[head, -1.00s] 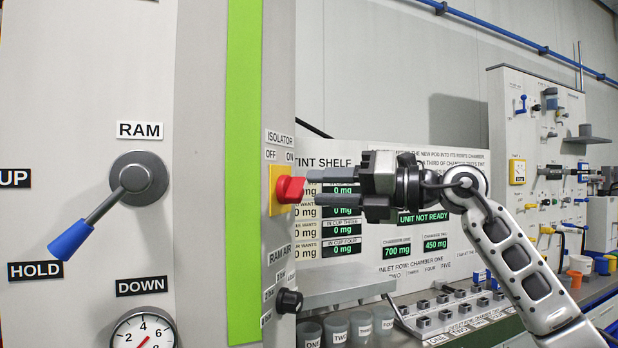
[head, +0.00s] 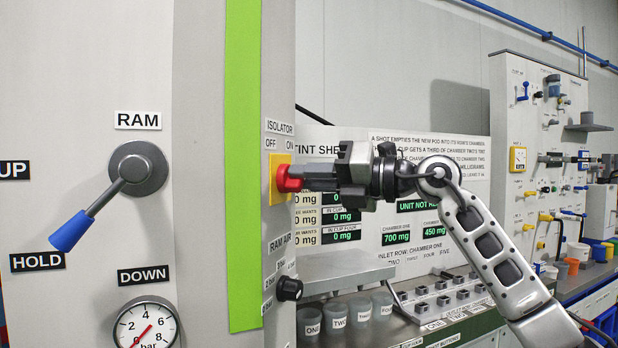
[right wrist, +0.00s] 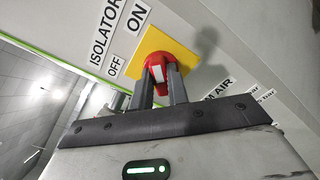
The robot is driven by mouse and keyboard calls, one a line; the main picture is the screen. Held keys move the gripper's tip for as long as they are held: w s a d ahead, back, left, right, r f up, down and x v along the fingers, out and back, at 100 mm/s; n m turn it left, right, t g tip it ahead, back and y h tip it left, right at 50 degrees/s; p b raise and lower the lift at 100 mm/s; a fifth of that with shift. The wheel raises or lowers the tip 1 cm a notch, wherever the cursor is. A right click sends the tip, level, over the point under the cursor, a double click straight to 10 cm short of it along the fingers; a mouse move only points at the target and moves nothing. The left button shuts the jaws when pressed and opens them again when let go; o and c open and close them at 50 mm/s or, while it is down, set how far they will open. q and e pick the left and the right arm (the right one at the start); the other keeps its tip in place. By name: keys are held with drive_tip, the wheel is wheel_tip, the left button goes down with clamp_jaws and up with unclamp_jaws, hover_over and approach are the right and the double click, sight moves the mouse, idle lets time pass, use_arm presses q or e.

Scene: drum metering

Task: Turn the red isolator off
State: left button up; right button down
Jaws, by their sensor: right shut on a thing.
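The red isolator knob (head: 285,180) sits on a yellow plate (head: 276,198) on the side face of the grey cabinet, under the ISOLATOR label with OFF and ON marks. My right gripper (head: 305,177) reaches in from the right, shut on the knob. In the right wrist view the two fingers stand either side of the red knob (right wrist: 157,66) in front of the yellow plate (right wrist: 178,52). A white mark shows on the knob's grip, between the fingers. My left gripper is not in view.
Below the isolator is a black RAM AIR knob (head: 289,288). A RAM lever with a blue handle (head: 70,231) and a pressure gauge (head: 146,327) are on the cabinet front. Several labelled cups (head: 361,310) stand under a shelf to the right.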

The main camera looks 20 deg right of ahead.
drive_tip(key=shift+n, duration=0.3)
use_arm(q)
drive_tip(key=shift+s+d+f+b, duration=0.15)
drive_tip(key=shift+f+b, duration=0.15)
drive_tip(key=shift+b, duration=0.45)
use_arm(e)
drive_tip(key=n, duration=1.7)
drive_tip(key=shift+s+a, duration=0.15)
drive_tip(key=shift+s, duration=0.05)
drive_tip(key=shift+n, duration=0.3)
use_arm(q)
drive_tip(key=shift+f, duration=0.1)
use_arm(e)
drive_tip(key=c, duration=1.4)
unclamp_jaws()
drive_tip(key=shift+o, duration=0.2)
